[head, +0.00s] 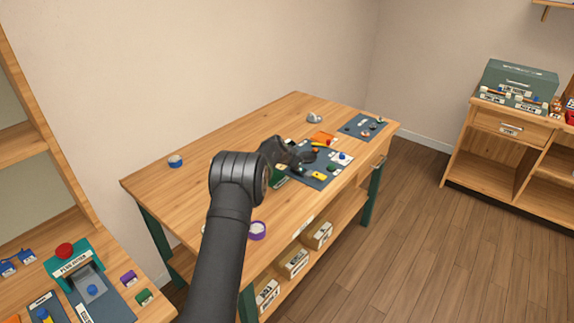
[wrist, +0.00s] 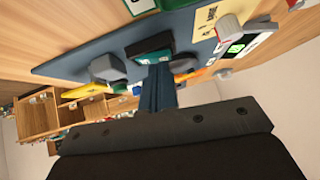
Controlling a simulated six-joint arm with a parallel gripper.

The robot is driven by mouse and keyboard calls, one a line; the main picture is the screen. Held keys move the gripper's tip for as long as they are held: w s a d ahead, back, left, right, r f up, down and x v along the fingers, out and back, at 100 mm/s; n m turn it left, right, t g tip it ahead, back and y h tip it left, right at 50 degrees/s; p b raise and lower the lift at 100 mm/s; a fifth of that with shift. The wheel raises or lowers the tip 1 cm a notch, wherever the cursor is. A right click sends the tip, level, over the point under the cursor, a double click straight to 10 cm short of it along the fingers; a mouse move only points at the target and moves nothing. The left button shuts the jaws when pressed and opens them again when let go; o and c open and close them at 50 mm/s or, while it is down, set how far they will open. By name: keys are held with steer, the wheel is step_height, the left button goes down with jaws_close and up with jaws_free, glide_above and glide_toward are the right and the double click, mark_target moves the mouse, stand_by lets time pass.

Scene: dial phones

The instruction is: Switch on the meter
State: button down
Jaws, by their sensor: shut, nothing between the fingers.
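In the wrist view a small device with a lit green patch (wrist: 237,47) sits on the blue-grey board, with a pale knob (wrist: 229,27) beside it. I cannot tell for sure that it is the meter. My gripper (wrist: 158,72) is shut and empty, its fingertips close to a dark teal block (wrist: 150,47); I cannot tell if they touch. The device lies to the right of the fingertips. In the head view my gripper (head: 313,157) is over the blue-grey board (head: 318,182) on the workbench, and my arm hides part of it.
A purple ring (head: 258,230) is at the bench's front edge. The bench's left part is mostly clear.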

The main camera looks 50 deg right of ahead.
steer(key=shift+s+r+t+y, duration=0.3)
steer(key=shift+r+t, duration=0.2)
steer(key=shift+r, duration=0.2)
step_height(320, 180, up, 8)
steer(key=d+m+t, duration=0.1)
steer(key=t, duration=0.3)
steer(key=shift+s+m, duration=0.2)
steer(key=shift+m, duration=0.1)
steer(key=shift+f, duration=0.1)
steer(key=shift+w+f, duration=0.15)
steer(key=shift+f, duration=2)
steer(key=shift+w+f, duration=0.1)
steer(key=shift+f, duration=2)
steer(key=shift+f, duration=0.1)
